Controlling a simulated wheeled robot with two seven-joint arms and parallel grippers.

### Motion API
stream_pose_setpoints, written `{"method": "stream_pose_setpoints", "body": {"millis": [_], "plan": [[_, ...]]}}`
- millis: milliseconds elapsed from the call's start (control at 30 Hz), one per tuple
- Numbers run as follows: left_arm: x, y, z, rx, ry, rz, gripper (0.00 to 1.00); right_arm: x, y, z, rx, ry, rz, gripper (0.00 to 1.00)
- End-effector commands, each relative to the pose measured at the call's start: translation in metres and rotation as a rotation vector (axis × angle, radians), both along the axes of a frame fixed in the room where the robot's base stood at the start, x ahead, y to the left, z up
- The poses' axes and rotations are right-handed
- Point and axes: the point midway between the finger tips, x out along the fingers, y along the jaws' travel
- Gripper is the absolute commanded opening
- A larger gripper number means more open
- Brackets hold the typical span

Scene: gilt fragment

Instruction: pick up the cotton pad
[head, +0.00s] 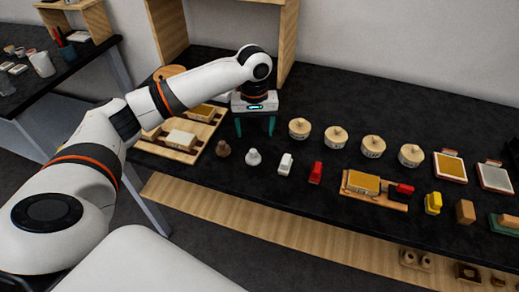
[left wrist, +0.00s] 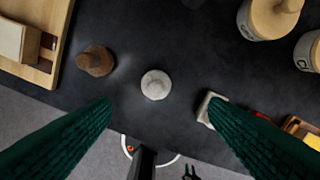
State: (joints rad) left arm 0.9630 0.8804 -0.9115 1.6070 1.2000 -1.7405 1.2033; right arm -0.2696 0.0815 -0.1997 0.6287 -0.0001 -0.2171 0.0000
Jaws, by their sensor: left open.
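The cotton pad looks to be the small white rounded piece (head: 253,157) standing on the black table, between a brown knob-shaped piece (head: 223,149) and a white block (head: 285,164). In the left wrist view the cotton pad (left wrist: 155,85) shows whole, near the middle, just beyond the line between the fingertips. My left gripper (head: 255,127) is open and empty, its two dark green fingers pointing down above the table. In the left wrist view the fingers (left wrist: 160,102) spread to either side of the pad, touching nothing that I can make out. My right gripper is not in view.
A wooden tray (head: 211,128) with pale blocks lies left of the gripper. Several lidded round jars (head: 299,129) stand in a row to the right. A red piece (head: 316,173) and a wooden board (head: 385,201) lie nearer the front edge.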

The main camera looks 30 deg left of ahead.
Motion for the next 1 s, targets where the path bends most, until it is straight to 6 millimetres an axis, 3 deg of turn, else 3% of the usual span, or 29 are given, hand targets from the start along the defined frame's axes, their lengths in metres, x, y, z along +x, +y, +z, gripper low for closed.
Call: {"method": "stream_pose_setpoints", "body": {"millis": [133, 267, 367, 633, 800, 1000], "plan": [[-0.001, 0.0, -0.028, 0.0, 0.005, -0.002, 0.69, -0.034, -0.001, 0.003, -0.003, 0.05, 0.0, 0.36], [-0.001, -0.001, -0.046, 0.0, 0.001, -0.004, 0.69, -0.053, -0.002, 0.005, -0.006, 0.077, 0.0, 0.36], [-0.001, 0.0, -0.053, 0.0, 0.001, -0.005, 0.69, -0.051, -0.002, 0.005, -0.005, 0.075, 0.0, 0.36], [0.0, 0.005, -0.084, 0.001, 0.002, -0.004, 0.69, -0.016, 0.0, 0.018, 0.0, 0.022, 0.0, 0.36], [0.0, 0.004, -0.103, 0.001, -0.001, -0.006, 0.69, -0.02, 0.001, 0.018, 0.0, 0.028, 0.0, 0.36], [0.0, 0.004, -0.106, 0.0, -0.002, -0.007, 0.69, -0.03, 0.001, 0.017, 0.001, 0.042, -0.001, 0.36]]}}
